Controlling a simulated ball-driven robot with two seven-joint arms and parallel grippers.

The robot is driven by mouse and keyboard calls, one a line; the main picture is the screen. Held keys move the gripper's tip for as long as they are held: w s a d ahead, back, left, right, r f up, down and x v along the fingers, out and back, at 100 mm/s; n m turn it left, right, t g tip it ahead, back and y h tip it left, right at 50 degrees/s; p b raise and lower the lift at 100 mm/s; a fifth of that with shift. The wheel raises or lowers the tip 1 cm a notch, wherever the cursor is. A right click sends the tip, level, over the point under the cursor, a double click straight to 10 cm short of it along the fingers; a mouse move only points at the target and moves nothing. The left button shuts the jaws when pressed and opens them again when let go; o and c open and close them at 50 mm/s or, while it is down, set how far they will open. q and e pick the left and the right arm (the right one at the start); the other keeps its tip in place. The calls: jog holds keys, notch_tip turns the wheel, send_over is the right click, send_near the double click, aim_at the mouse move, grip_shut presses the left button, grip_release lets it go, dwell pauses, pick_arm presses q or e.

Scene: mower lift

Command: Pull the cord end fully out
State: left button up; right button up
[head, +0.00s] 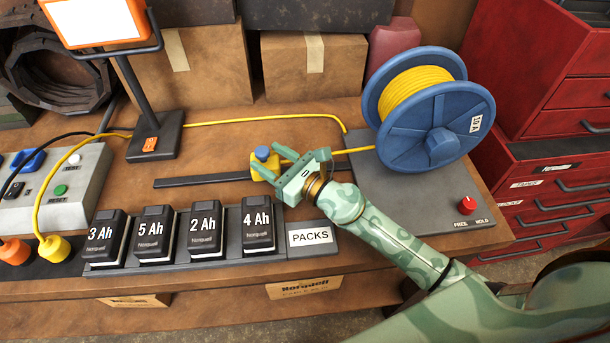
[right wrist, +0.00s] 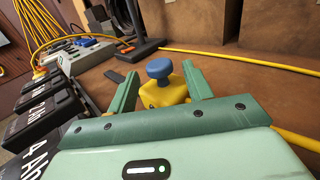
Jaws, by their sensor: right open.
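The cord end (head: 265,162) is a yellow block with a blue knob. My right gripper (head: 281,167) reaches in from the right and is open. In the right wrist view, the cord end (right wrist: 162,95) shows between the two green fingers, with the knob standing up; I cannot tell whether the fingers touch it. My left gripper is not in view.
Battery packs (head: 203,230) stand in a row in front. A lamp stand (head: 155,135) and a grey tester box (head: 60,188) are at the left. Boxes (head: 315,67) line the back. A red knob (head: 467,205) marked FREE and HOLD is on the reel base (head: 400,205).

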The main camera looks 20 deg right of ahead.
jog(key=b+v, duration=0.1)
jog(key=v, duration=0.3)
jog(key=b+v, duration=0.1)
jog(key=v, duration=0.3)
jog(key=b+v, duration=0.1)
jog(key=v, duration=0.3)
jog(key=shift+s+d+f+b, duration=0.1)
jog(key=shift+f+b, duration=0.15)
jog(key=shift+b, duration=0.1)
jog(key=shift+s+d+r, duration=0.25)
jog(key=shift+s+r, duration=0.05)
jog(key=shift+s, duration=0.2)
